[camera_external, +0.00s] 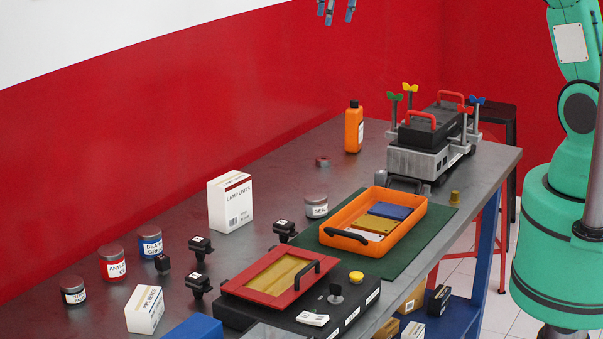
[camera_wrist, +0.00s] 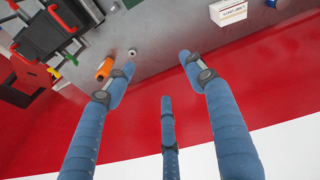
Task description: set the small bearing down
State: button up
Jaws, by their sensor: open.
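The small bearing (camera_external: 322,162) is a little grey ring lying on the grey workbench (camera_external: 345,135), left of the orange bottle. It also shows in the wrist view as a small pale ring (camera_wrist: 132,52), beside the left finger. My gripper (camera_external: 338,10) is at the top edge of the external view, high above the bench. In the wrist view its three blue fingers (camera_wrist: 158,76) are spread wide with nothing between them. The bearing is clear of the fingers, and bare bench shows around it.
The orange bottle (camera_external: 354,128) stands close to the bearing; the engine trainer (camera_external: 415,160) is to its right. A red wall (camera_external: 150,130) runs behind the bench.

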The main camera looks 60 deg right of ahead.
jog(key=s+a+r+t, duration=0.1)
jog(key=s+a+r, duration=0.25)
jog(key=s, duration=0.35)
jog(key=s+a+r+m, duration=0.1)
jog(key=s+a+r, duration=0.2)
jog(key=s+a, duration=0.3)
jog(key=s+a+r+t, duration=0.1)
jog(key=s+a+r, duration=0.2)
jog(key=s, duration=0.5)
jog(key=s+a+f+m, duration=0.1)
jog(key=s+a+f, duration=0.1)
jog(key=s, duration=0.8)
jog(key=s+a+f+m+t, duration=0.1)
jog(key=s+a+f, duration=0.1)
jog(key=s, duration=0.9)
jog(key=shift+s+a+y, duration=0.25)
jog(key=shift+a+y, duration=0.05)
jog(key=shift+a, duration=0.6)
notch_tip(320, 180, down, 7)
jog(key=b, duration=0.7)
